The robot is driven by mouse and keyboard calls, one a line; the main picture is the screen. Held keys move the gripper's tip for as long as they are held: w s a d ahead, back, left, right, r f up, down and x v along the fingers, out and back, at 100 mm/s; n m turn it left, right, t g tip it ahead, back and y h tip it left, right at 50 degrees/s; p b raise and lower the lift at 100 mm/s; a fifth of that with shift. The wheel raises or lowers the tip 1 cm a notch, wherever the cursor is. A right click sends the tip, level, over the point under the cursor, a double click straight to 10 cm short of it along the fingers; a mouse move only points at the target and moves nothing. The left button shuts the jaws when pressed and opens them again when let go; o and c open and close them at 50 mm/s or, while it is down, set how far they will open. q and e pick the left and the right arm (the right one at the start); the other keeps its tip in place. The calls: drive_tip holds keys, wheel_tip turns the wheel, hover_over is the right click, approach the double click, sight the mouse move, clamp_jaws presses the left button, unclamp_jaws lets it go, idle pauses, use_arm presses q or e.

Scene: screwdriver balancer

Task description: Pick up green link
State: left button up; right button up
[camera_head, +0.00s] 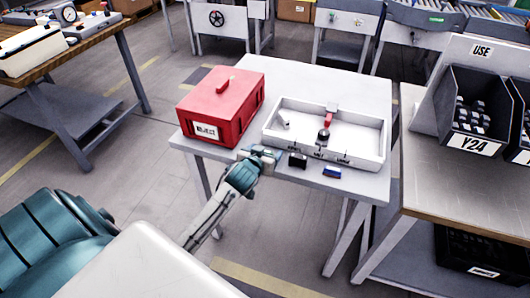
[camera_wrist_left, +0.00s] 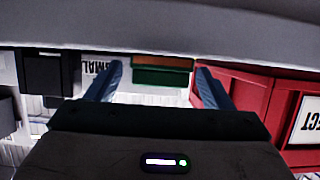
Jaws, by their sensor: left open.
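My left gripper (camera_head: 266,153) is at the near edge of the white table, between the red box and the tray. In the left wrist view the two blue fingers of the gripper (camera_wrist_left: 160,78) are apart. A green piece with an orange-brown strip, which looks like the green link (camera_wrist_left: 162,77), shows beyond and between the fingertips. No grip on it shows. In the head view I cannot make it out; the gripper may hide it. My right gripper is in neither view.
The red box (camera_head: 220,98) stands close by on the left. The white tray (camera_head: 375,140) holds a red-handled tool. A black block (camera_head: 298,160) and a blue block (camera_head: 332,172) lie along the table's front edge. A bench with dark bins (camera_head: 480,110) stands right.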

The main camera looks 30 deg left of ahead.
use_arm(q)
drive_tip(key=shift+w, duration=0.15)
drive_tip(key=c, duration=1)
